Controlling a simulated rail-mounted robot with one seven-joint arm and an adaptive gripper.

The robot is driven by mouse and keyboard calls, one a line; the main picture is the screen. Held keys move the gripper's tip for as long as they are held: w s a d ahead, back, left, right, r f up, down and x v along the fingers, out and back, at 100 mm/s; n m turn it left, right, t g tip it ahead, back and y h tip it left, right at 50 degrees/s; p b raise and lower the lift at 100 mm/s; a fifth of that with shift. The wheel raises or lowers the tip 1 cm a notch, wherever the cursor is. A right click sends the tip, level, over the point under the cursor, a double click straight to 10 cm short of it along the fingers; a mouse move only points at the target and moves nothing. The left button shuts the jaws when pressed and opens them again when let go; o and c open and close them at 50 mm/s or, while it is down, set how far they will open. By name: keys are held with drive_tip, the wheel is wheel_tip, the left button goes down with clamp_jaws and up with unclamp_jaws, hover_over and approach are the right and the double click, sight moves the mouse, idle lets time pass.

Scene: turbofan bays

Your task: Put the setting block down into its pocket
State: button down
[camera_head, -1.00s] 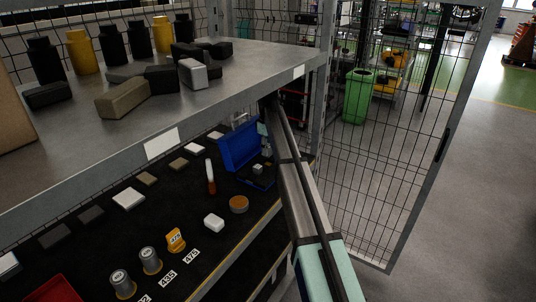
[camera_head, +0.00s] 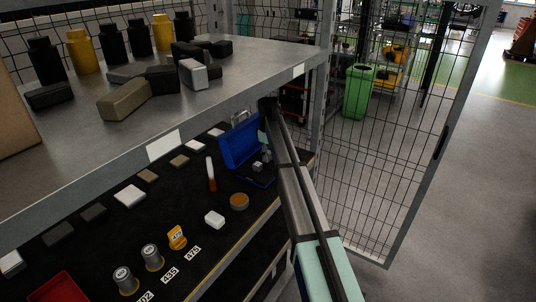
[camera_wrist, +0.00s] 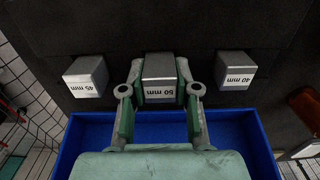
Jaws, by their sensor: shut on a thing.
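The setting block (camera_wrist: 159,68), a grey metal block labelled 50 mm, is between the two green-padded fingers of my gripper (camera_wrist: 160,92) in the wrist view. The fingers are shut on its sides and its label faces the camera. The block stands over the black insert (camera_wrist: 205,30); its underside and any pocket below are hidden, so I cannot tell its height. In the head view the open blue case (camera_head: 239,147) is on the lower shelf, with small grey blocks (camera_head: 257,166) in it.
A 45 mm block (camera_wrist: 86,76) stands left of my gripper and a 40 mm block (camera_wrist: 235,70) stands right, both close by. A blue wall (camera_wrist: 256,125) lies at the bottom of the wrist view. The upper shelf (camera_head: 225,85) overhangs the lower one.

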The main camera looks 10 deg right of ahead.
drive_tip(key=c, duration=0.8)
unclamp_jaws()
drive_tip(key=shift+c, duration=0.2)
drive_tip(key=shift+r, duration=0.6)
wheel_tip(320, 180, up, 8)
drive_tip(key=shift+f+b, duration=0.25)
drive_tip(key=shift+b, duration=0.95)
